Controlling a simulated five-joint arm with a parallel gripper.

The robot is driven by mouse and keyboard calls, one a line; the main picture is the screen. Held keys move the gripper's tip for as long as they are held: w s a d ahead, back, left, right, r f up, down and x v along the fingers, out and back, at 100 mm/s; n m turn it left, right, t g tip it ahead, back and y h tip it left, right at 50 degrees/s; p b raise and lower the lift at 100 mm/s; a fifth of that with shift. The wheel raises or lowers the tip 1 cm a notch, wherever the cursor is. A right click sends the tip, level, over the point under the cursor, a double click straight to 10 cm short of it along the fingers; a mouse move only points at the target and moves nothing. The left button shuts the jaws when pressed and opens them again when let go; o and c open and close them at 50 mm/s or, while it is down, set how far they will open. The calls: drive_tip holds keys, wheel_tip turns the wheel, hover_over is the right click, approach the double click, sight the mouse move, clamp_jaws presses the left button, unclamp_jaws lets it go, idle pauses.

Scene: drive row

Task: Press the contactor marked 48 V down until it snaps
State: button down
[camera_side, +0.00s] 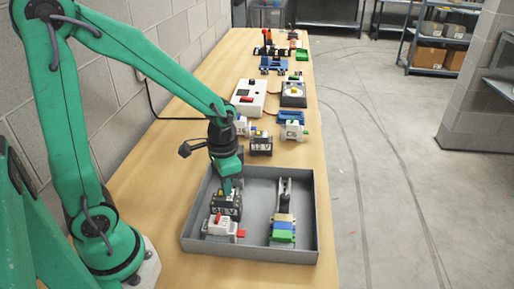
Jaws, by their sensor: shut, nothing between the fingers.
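My gripper (227,187) is shut and empty, pointing down at the near left of the grey tray (312,222). Its tip is at the top of a dark contactor (230,208) with a pale marking on its front; I cannot tell whether it touches. The marking is too small to read surely. The contactor stands in the tray's left part, and my gripper hides some of its top. A second dark block (261,146) with a pale label stands on the table behind the tray; its label is not readable.
In front of the contactor sits a white device with a red part (218,225). A blue, green and tan stack (283,230) stands right of the tray's middle. White boxes (248,97) and several other parts line the wooden table (173,190) behind. A wall bounds the left.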

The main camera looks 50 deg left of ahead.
wheel_tip(320, 180, up, 8)
idle(1.2)
idle(0.3)
drive_tip(key=s+r+n+t, duration=0.3)
drive_tip(key=s+r+t, duration=0.2)
drive_tip(key=s+r, duration=0.2)
drive_tip(key=shift+r+t, duration=0.3)
drive_tip(key=shift+a, duration=0.1)
